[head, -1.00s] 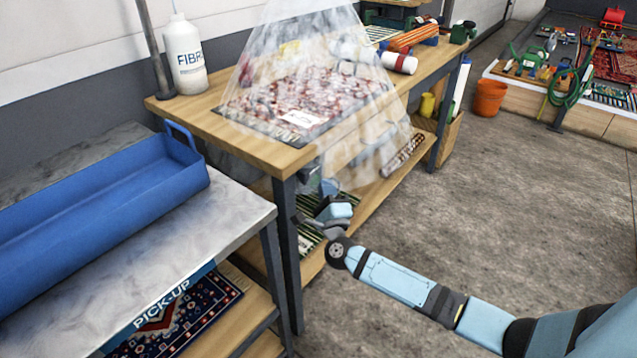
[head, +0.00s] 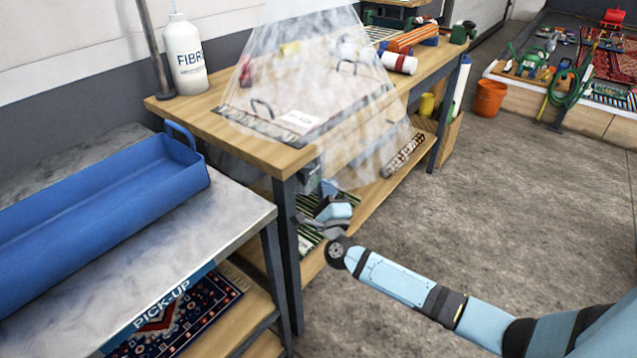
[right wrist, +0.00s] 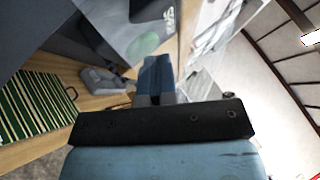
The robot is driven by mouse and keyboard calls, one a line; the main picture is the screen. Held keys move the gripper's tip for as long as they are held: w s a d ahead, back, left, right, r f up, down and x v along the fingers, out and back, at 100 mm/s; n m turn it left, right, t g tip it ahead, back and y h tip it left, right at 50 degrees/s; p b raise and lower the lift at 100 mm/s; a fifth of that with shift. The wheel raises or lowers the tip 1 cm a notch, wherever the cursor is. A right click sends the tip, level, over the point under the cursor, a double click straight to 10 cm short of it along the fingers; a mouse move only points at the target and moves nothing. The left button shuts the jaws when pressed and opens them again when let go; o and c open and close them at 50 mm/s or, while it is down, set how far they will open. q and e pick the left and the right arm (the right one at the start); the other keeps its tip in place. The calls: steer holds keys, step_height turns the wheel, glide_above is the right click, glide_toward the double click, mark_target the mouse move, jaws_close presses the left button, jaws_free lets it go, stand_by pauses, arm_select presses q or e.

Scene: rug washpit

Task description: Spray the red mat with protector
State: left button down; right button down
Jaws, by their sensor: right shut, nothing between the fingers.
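On the wooden bench, under a translucent whitish hood (head: 385,140), lies a flat pale surface (head: 325,92) with dark handles, a white label (head: 300,119) and a dark patterned edge. No red shows on it now; I cannot tell whether the red mat lies beneath. My right gripper (head: 322,187) is shut and empty by the bench's near corner, below the hood. In the right wrist view its blue fingers (right wrist: 156,76) are together, close to a grey box (right wrist: 143,28) with a green round mark. My left gripper is out of view.
A white bottle marked FIBR (head: 186,58) stands on the bench (head: 215,122) at the left. A blue tray (head: 95,215) sits on the grey table in front. An orange bucket (head: 490,98) stands at the back. The floor to the right is clear.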

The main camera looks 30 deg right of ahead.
steer(key=shift+s, duration=0.1)
stand_by(0.7)
steer(key=shift+s+d+p, duration=0.35)
steer(key=shift+s, duration=0.45)
steer(key=s, duration=0.1)
steer(key=s+d+p, duration=0.1)
steer(key=s, duration=0.1)
steer(key=s+d, duration=0.1)
steer(key=shift+s+p, duration=0.3)
stand_by(0.4)
